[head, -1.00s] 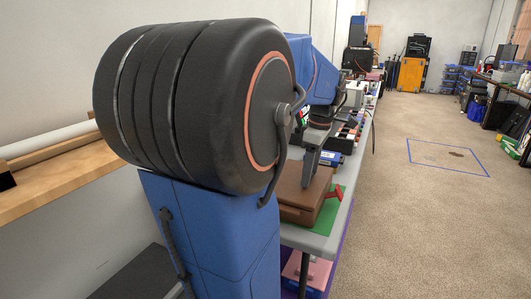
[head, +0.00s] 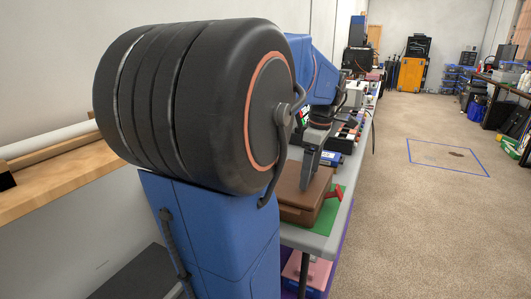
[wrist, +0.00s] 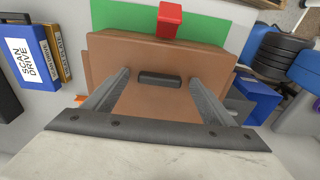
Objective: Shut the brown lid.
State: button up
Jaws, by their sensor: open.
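The brown lid (head: 292,181) lies over a brown box (head: 303,214) on the grey table. The lid looks nearly flat; I cannot tell whether it is fully seated. The wrist view shows the lid (wrist: 145,104) with a dark bar-shaped handle (wrist: 160,78) on it. My gripper (wrist: 161,74) is open, its two fingers spread to either side of this handle, with nothing held. In the head view my gripper (head: 308,183) points down at the lid; contact is unclear. A red piece (wrist: 169,20) sticks out from the box's far side in the wrist view.
A green mat (wrist: 118,15) lies under the box. A blue-and-white "SCAN DRIVE" box (wrist: 29,57) stands left, and a blue bin (wrist: 259,97) and black discs (wrist: 280,55) are at right. The floor right of the table is clear.

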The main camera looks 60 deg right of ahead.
notch_tip(320, 180, up, 8)
jog(key=shift+s, duration=0.3)
dwell(0.8)
notch_tip(320, 180, up, 17)
send_over(311, 182)
jog(key=s, duration=0.2)
jog(key=shift+w+d+r, duration=0.15)
dwell(0.5)
dwell(0.5)
jog(key=w+a+f+h, duration=0.1)
jog(key=w+a+f, duration=0.6)
jog(key=w+a, duration=0.3)
jog(key=w+a+f, duration=0.8)
jog(key=w+a, duration=0.1)
jog(key=s+a+f+m+t, duration=0.1)
jog(key=a+f+t, duration=0.2)
jog(key=a+f, duration=1.6)
jog(key=a, duration=0.2)
jog(key=shift+s+a+f+t+y, duration=0.3)
jog(key=shift+a+f+y, duration=0.05)
jog(key=shift+y, duration=0.05)
